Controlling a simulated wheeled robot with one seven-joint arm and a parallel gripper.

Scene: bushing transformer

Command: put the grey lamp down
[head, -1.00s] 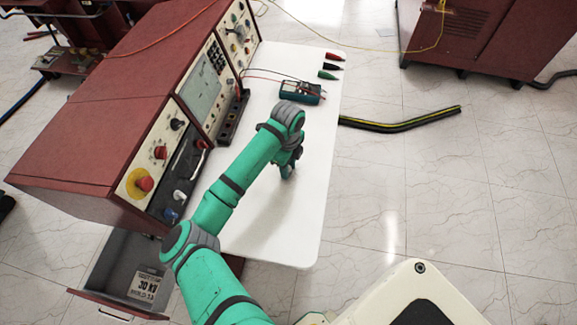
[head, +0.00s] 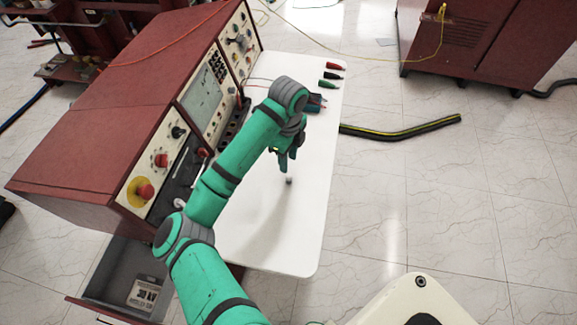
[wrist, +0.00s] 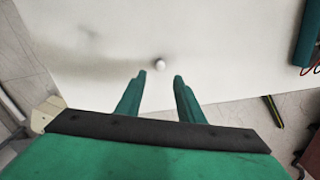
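The grey lamp (head: 289,180) is a small, pale, rounded thing standing on the white table (head: 265,245). In the wrist view the lamp (wrist: 160,64) shows just past the fingertips, with a soft shadow beside it. My gripper (head: 287,161) is above the lamp, fingers pointing down. In the wrist view my gripper (wrist: 159,76) is open, with an empty gap between its two green fingers. The lamp appears apart from both fingers.
The red console (head: 110,125) with knobs and a screen runs along the table's left side. A multimeter (head: 316,103), partly hidden by my arm, and several coloured clips (head: 331,76) lie at the far end. The near part of the table is clear.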

